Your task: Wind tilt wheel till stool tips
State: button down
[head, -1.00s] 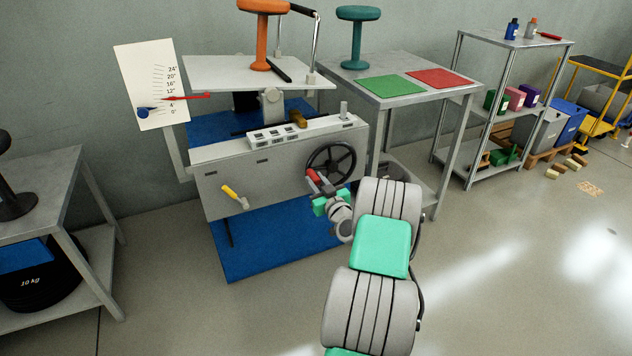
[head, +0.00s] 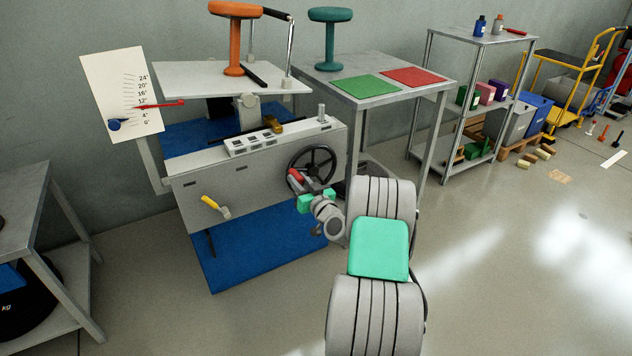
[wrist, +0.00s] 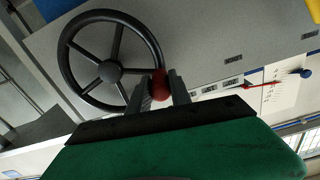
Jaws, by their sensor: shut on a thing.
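The black tilt wheel (head: 312,164) is on the front of the grey test rig (head: 250,180); it also shows in the wrist view (wrist: 108,66). My gripper (head: 298,184) is shut on the red knob at the wheel's rim, seen between the two fingers in the wrist view (wrist: 159,84). In the head view the knob is at the wheel's lower left. The orange stool (head: 235,40) stands upright on the pale tilt plate (head: 190,75), with a metal post and black arm beside its seat. The red pointer (head: 160,104) on the angle board (head: 122,88) lies between 4° and 12°.
A yellow-handled lever (head: 212,203) sticks out of the rig's front, left of the wheel. The table to the right has a teal stool (head: 329,40), a green mat (head: 365,87) and a red mat (head: 413,76).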

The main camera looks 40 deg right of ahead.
jog(key=c, duration=1.2)
grip_release()
jog(key=shift+s, duration=0.1)
jog(key=s, duration=0.5)
jog(key=s+a, duration=0.1)
jog(key=s, duration=0.1)
jog(key=shift+s, duration=0.3)
